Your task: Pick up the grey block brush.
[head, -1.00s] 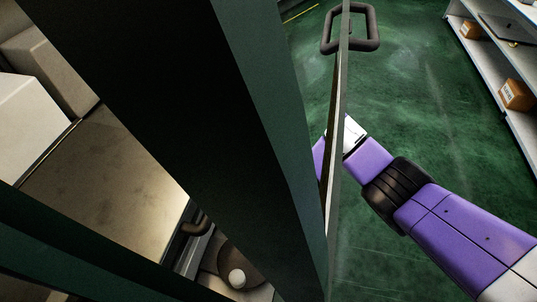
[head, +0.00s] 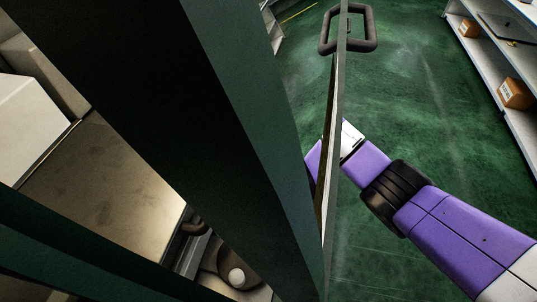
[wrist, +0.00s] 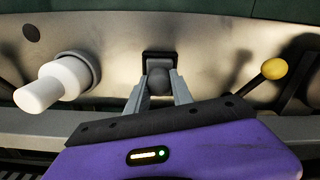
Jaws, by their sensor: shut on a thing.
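In the wrist view my gripper (wrist: 157,88) has its two fingers around a dark grey rounded piece (wrist: 158,78). This piece sits in front of a black square mount (wrist: 160,57) on a pale metal panel. It looks like a knob, and I see no bristles. I cannot make out the grey block brush for certain in either view. In the head view my purple arm reaches in from the lower right and passes behind a thin upright edge; the gripper is hidden there.
A large dark green post (head: 150,90) fills the head view's middle. A dark loop handle (head: 371,28) is on the thin edge (head: 334,150). Shelves (head: 506,95) with boxes stand at right. A white knob (wrist: 50,86) and a yellow ball (wrist: 274,68) flank my gripper.

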